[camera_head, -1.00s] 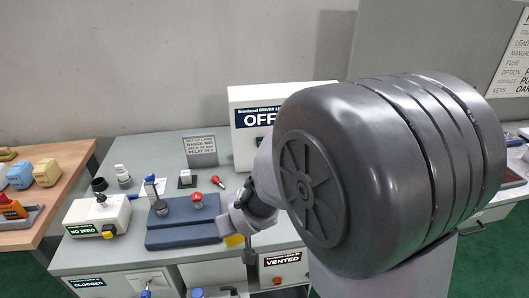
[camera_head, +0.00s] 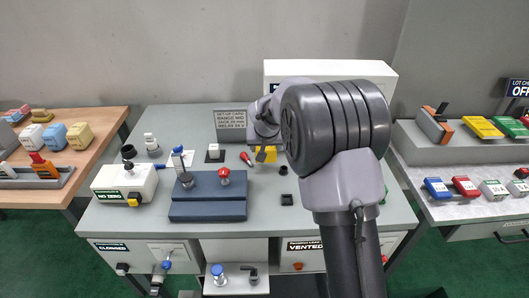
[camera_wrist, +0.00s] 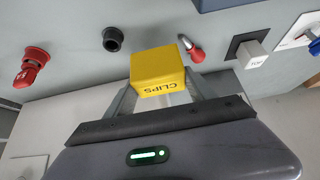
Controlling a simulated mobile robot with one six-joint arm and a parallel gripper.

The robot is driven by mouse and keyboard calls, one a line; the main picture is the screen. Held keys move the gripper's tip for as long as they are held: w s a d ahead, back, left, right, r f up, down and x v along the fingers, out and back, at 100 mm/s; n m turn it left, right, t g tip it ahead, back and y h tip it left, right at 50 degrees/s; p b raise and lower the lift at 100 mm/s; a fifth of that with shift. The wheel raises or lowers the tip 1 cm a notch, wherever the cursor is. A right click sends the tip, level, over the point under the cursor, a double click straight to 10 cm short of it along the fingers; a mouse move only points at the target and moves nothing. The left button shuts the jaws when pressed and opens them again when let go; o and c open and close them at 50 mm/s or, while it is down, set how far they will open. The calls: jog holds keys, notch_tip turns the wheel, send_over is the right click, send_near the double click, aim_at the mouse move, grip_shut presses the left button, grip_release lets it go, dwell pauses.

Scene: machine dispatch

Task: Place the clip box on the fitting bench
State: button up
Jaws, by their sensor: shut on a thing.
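The clip box (camera_wrist: 158,72) is a yellow block with the word CLIPS on it, upside down in the wrist view. My gripper (camera_wrist: 160,92) is shut on it, one finger on each side. In the head view the clip box (camera_head: 266,154) shows partly behind my wrist, over the back middle of the grey bench (camera_head: 135,218). I cannot tell its height above the surface. No sign in view names the fitting bench, so I cannot tell which bench it is.
The grey bench carries a blue fixture (camera_head: 208,196), a white NO ZERO box (camera_head: 124,184), a setup card (camera_head: 230,122) and small knobs. A wooden bench (camera_head: 90,122) with coloured blocks stands left. A table (camera_head: 480,210) with coloured items stands right.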

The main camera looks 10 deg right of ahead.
jog(key=shift+w+d+f, duration=0.1)
jog(key=shift+w+f, duration=0.1)
jog(key=shift+w, duration=0.3)
notch_tip(320, 180, down, 4)
jog(key=shift+r+b, duration=0.25)
jog(key=shift+b, duration=0.8)
jog(key=shift+r, duration=0.2)
jog(key=shift+f, duration=0.15)
jog(key=o, duration=1.4)
